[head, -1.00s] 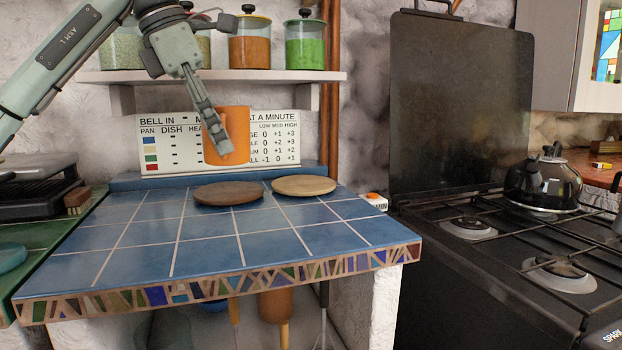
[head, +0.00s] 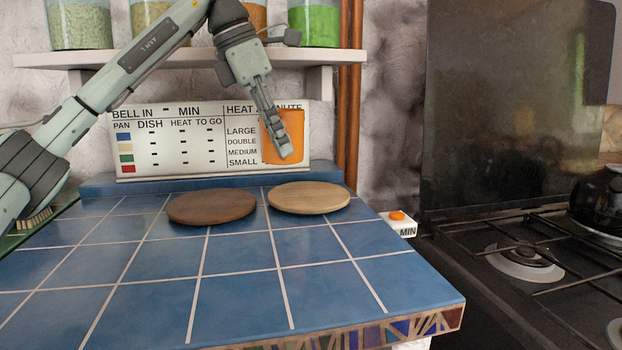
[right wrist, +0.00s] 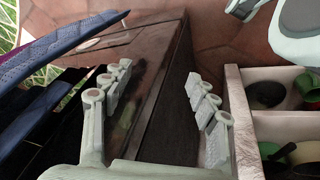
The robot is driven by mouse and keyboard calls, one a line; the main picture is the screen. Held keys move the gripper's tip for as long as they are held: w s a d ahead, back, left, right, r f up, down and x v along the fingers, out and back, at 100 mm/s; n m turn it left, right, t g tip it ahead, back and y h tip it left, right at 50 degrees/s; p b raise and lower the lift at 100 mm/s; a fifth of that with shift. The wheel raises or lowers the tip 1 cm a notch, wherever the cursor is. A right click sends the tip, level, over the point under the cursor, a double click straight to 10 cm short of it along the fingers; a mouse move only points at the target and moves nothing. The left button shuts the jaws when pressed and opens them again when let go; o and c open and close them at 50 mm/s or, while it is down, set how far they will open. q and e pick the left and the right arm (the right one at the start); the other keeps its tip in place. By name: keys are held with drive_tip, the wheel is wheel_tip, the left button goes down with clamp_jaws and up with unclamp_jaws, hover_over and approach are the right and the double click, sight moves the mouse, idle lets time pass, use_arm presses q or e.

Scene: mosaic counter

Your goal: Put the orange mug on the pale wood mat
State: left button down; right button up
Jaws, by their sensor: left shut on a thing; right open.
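The orange mug (head: 291,137) is held up in the head view, in front of the white chart board at the back of the blue counter. My left gripper (head: 284,143) is shut on the mug, its fingers pointing down over the mug's front. The pale wood mat (head: 309,198) is a round disc lying flat at the back of the counter, below the mug, with a gap between them. A darker brown round mat (head: 211,206) lies to its left. In the right wrist view my right gripper (right wrist: 160,118) is open, with nothing between its fingers.
The chart board (head: 190,140) stands behind the mats, under a shelf (head: 190,58) of jars. A small white box with an orange button (head: 398,222) sits right of the counter, next to the black stove (head: 530,265). The front of the blue tiled counter (head: 240,290) is clear.

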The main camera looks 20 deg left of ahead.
use_arm(q)
drive_tip(key=w+d+f, duration=0.2)
drive_tip(key=w, duration=0.1)
drive_tip(key=w+d+f, duration=0.1)
drive_tip(key=w, duration=0.1)
drive_tip(key=shift+d+f, duration=0.2)
drive_tip(key=shift+f, duration=0.1)
wheel_tip(320, 180, down, 3)
drive_tip(key=shift+s+a+f, duration=0.1)
drive_tip(key=shift+f, duration=0.4)
drive_tip(key=shift+r, duration=0.1)
drive_tip(key=shift+f, duration=0.2)
drive_tip(key=c, duration=1.6)
unclamp_jaws()
use_arm(e)
drive_tip(key=shift+w, duration=0.2)
